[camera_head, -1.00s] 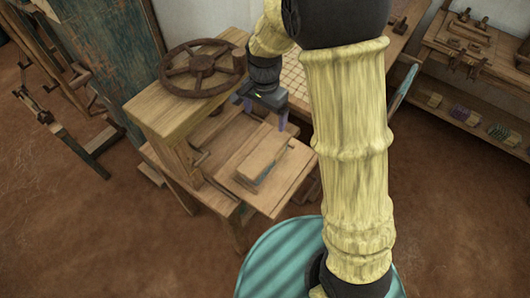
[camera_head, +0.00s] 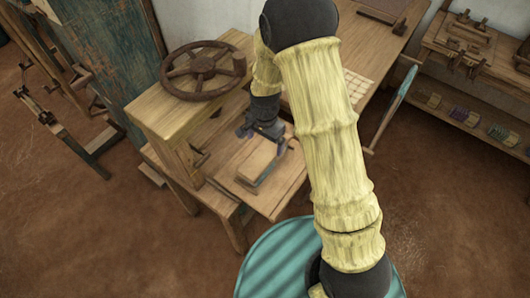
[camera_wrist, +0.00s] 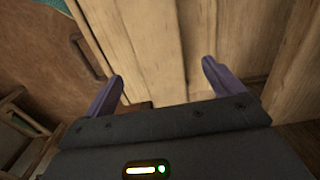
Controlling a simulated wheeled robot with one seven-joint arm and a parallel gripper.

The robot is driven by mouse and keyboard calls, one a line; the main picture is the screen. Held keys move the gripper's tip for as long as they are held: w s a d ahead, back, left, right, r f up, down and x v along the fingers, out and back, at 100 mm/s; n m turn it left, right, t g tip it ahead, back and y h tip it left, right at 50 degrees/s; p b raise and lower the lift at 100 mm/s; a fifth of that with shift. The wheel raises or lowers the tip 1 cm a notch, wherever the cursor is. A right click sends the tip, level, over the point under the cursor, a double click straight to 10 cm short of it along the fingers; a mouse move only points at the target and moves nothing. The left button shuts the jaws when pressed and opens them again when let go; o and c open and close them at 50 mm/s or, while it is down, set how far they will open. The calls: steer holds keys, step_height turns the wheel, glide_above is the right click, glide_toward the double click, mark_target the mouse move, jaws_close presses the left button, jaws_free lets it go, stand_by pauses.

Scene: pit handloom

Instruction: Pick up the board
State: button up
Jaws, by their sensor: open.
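A pale wooden board (camera_head: 257,162) lies flat on the wooden bench below the wheel, with a dark strip along its right edge in the head view. My gripper (camera_head: 262,141) is over its far end, with its fingers apart and pointing down. In the wrist view, the two purple fingers of my gripper (camera_wrist: 163,72) are spread over pale wood, which seems to be the board (camera_wrist: 145,45). Nothing is between the fingers. The gap between fingertips and board is hard to judge, and my arm hides part of the bench.
A brown spoked wheel (camera_head: 203,70) lies on the raised wooden block behind the bench. A round teal ribbed surface (camera_head: 270,262) is at the front. A shelf (camera_head: 470,115) with small coloured items stands at the right.

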mark_target(265, 152)
steer(key=shift+f, duration=0.15)
steer(key=shift+f+p, duration=0.6)
steer(key=shift+f, duration=1.95)
steer(key=shift+c, duration=0.2)
steer(key=c, duration=1.1)
steer(key=shift+c, duration=0.2)
step_height(265, 152, up, 10)
steer(key=b, duration=0.1)
